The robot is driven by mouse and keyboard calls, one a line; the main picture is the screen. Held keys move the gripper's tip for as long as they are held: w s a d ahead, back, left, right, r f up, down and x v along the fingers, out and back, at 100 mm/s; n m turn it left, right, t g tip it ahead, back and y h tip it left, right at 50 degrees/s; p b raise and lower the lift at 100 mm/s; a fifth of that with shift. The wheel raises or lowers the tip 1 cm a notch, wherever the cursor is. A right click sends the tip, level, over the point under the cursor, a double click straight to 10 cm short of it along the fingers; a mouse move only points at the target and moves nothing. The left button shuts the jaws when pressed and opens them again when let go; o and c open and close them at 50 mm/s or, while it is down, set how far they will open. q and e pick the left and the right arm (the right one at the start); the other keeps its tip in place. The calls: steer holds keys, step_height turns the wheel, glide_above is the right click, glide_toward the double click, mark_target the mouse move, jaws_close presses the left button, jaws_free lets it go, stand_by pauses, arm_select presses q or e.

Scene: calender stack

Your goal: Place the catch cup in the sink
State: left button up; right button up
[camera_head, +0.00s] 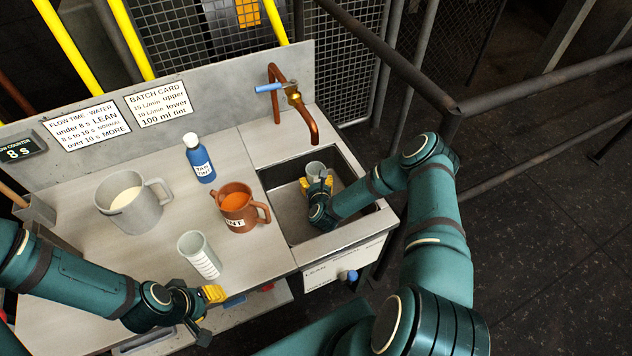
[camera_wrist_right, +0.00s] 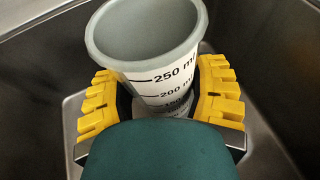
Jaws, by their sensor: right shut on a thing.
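A grey graduated cup, the catch cup (camera_wrist_right: 165,72), is between the yellow fingers of my right gripper (camera_wrist_right: 160,108). Its marks read 250 ml and 200 ml in the wrist view. In the head view the catch cup (camera_head: 315,169) is upright inside the sink (camera_head: 283,208), and my right gripper (camera_head: 317,186) is shut on it. I cannot tell whether its base touches the sink floor. A similar graduated cup (camera_head: 199,256) stands on the counter. My left gripper (camera_head: 210,305) is at the counter's front edge, apart from that cup; its opening is unclear.
A copper tap (camera_head: 296,98) with a blue lever rises behind the sink. A grey jug (camera_head: 128,208), a blue bottle (camera_head: 200,164) and a copper-coloured mug (camera_head: 238,210) stand on the counter (camera_head: 205,215). The sink's front-left floor is bare.

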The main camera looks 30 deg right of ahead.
steer(key=shift+f, duration=0.15)
steer(key=o, duration=1.3)
steer(key=shift+r+p, duration=0.45)
steer(key=shift+r, duration=0.05)
steer(key=shift+r+p, duration=0.4)
steer(key=v, duration=0.7)
steer(key=shift+s+a+f+p, duration=0.1)
steer(key=shift+s+f+p, duration=0.1)
steer(key=shift+p, duration=0.15)
